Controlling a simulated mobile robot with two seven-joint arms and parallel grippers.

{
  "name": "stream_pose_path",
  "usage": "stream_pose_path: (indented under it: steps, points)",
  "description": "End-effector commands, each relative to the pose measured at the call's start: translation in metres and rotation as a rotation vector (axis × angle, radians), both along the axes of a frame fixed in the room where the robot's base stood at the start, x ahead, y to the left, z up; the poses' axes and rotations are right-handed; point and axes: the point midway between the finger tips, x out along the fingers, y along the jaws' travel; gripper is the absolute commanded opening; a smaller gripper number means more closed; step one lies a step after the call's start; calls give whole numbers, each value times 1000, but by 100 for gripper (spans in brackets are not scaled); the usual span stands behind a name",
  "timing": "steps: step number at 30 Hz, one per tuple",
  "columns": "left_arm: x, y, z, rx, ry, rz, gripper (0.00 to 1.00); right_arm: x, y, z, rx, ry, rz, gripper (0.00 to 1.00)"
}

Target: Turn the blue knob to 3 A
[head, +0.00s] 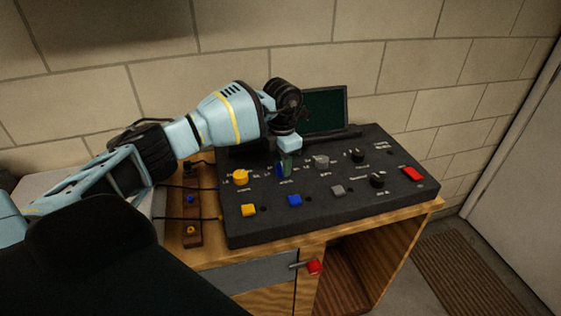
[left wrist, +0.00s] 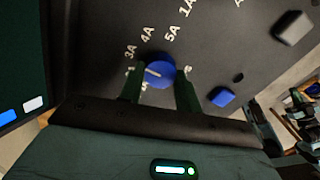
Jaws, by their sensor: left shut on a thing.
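The blue knob (left wrist: 158,69) is on the black control panel (head: 320,215), with its white pointer line facing left in the left wrist view. The labels 3A, 4A and 5A run around its upper side; 3A (left wrist: 131,51) is at its upper left. The pointer appears to face just below 3A, by a partly hidden label. My left gripper (left wrist: 160,86) is shut on the blue knob, one green finger on each side. In the head view, the left gripper (head: 285,164) reaches down to the knob and mostly hides it. My right gripper is not in view.
A yellow knob (head: 240,177) and a grey knob (head: 321,162) flank the blue one. Yellow, blue (head: 295,200) and grey buttons line the front, with a red button (head: 413,174) at right. A dark screen (head: 325,109) stands behind, against the block wall.

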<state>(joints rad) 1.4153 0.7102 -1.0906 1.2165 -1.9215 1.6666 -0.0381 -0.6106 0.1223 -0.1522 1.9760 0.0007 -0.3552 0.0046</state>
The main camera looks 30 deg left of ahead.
Motion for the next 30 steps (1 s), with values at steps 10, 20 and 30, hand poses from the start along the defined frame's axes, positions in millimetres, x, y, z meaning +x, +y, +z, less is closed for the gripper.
stream_pose_path:
  steps: [10,20,30]
  points:
    - [0,0,0,0,-1,13,11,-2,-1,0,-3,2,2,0]
    - [0,0,0,0,-1,12,55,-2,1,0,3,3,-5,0]
    - [1,0,7,0,-2,12,55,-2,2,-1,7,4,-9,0]
